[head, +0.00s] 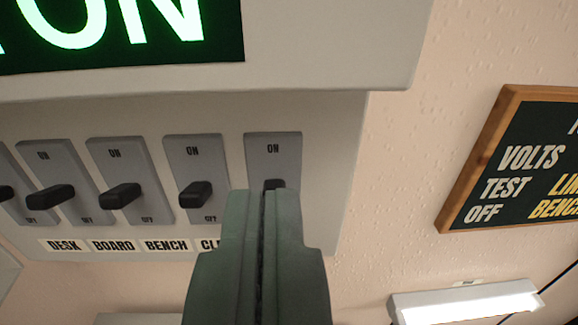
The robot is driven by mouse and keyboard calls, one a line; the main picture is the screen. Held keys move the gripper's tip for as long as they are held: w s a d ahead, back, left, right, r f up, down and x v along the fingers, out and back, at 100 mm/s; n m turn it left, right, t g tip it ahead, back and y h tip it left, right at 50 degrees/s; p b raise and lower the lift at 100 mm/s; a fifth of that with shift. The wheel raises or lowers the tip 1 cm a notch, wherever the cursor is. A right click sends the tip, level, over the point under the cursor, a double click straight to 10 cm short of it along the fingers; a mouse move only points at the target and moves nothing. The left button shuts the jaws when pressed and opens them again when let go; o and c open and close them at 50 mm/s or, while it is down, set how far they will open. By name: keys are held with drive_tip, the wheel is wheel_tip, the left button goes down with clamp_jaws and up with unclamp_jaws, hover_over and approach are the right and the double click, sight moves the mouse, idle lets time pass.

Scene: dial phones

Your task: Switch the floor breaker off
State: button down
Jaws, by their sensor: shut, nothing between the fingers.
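A pale panel (349,150) carries a row of several grey breakers with dark levers, each marked ON at the top. The rightmost breaker (273,150) has its dark lever (274,184) partly hidden behind my gripper (262,196). My gripper is shut and empty, with its fingertips right in front of that lever; I cannot tell whether they touch. No label reading FLOOR shows. The visible labels read DESK, BOARD, BENCH and a cut-off CL; anything further right is hidden by my gripper. The hidden lever's position cannot be read.
The neighbouring breaker (195,165) stands close on the left. A lit green sign (120,35) reading ON sits in a housing that overhangs the breakers. A framed board (520,160) hangs on the wall at right. A bright lamp (468,302) is below it. Bare wall lies between.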

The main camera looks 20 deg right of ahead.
sight(268, 116)
idle(0.3)
drive_tip(key=x, duration=0.9)
drive_tip(key=shift+w+d, duration=0.1)
drive_tip(key=shift+w, duration=0.25)
drive_tip(key=shift+f, duration=0.4)
drive_tip(key=shift+s+a+f, duration=0.1)
drive_tip(key=shift+s+f, duration=0.3)
drive_tip(key=shift+f, duration=0.3)
drive_tip(key=shift+s+a+f, duration=0.1)
drive_tip(key=shift+s+f, duration=0.25)
drive_tip(key=shift+f, duration=0.4)
